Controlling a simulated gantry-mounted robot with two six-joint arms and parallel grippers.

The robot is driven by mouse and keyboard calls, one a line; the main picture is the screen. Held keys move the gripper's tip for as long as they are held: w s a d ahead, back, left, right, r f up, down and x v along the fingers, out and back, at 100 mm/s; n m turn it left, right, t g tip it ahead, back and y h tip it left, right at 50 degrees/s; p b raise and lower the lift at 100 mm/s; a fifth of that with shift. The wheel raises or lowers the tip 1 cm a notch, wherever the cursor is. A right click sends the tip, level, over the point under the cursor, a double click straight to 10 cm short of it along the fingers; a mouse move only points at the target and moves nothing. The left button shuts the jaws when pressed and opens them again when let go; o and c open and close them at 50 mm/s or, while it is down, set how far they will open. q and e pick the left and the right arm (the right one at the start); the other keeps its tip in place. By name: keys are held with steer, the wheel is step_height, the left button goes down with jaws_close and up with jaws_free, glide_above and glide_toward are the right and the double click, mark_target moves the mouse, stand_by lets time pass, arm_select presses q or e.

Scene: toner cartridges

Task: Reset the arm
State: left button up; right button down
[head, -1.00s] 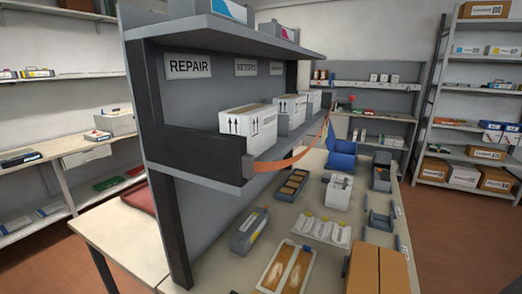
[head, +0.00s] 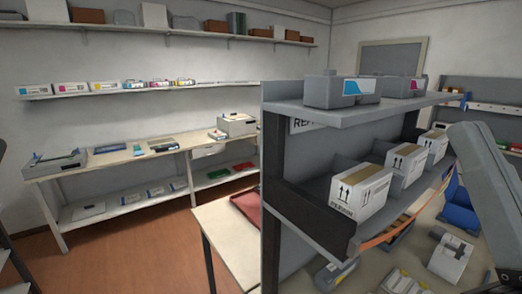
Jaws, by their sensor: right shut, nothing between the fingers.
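My right gripper (head: 484,190) shows as a large grey form at the right edge of the head view, in front of the packing bench. It is shut and empty; its fingertips are hard to make out. It hangs in the air right of the shelf with white cartons (head: 358,190) and touches nothing that I can see. My left gripper is not in view.
A white box (head: 450,258) and a blue bin (head: 461,212) stand on the bench below. Wall shelves (head: 150,92) with cartridges line the left. The floor between is clear.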

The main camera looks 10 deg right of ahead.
step_height(320, 180, up, 28)
steer(key=p, duration=2.5)
steer(key=shift+r+y, duration=0.2)
steer(key=shift+y, duration=0.1)
